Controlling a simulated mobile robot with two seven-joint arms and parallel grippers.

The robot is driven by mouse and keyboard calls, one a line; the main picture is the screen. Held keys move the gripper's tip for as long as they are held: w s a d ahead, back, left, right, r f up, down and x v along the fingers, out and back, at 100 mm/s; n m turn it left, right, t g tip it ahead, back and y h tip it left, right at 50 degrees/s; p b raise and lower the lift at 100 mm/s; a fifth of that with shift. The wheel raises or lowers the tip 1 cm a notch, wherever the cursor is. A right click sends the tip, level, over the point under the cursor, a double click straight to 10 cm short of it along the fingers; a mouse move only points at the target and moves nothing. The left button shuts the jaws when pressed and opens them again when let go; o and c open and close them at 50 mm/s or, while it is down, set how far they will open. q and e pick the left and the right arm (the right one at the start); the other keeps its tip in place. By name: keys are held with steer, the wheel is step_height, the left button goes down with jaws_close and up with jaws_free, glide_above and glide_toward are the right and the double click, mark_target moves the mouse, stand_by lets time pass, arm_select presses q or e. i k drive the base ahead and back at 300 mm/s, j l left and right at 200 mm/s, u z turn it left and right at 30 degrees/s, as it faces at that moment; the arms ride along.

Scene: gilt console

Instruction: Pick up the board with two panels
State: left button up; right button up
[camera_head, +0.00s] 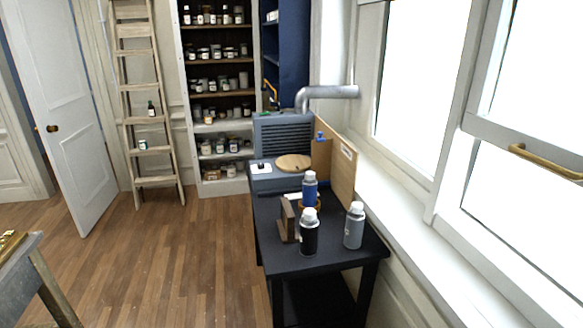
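A brown board with two panels (343,174) stands upright at the right side of the black table (275,256), next to the window sill. Its longer panel runs along the sill side, and its shorter panel (320,158) is at the far end, at an angle to it. A small white label is near the top of the longer panel. Spray cans stand in front of the board and may hide part of its lower edge. Neither of my grippers is in view.
Blue (309,190), black (309,232) and grey (354,226) spray cans stand on the table near a small brown wooden stand (288,221). A round wooden disc (293,162) lies behind, before a grey machine (283,135). Wooden floor (180,265) left of the table is clear.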

mark_target(287, 228)
steer(key=i+j+z, duration=0.15)
steer(key=j, duration=0.2)
steer(key=i+j+z, duration=0.35)
steer(key=j, duration=0.4)
steer(key=i, duration=0.1)
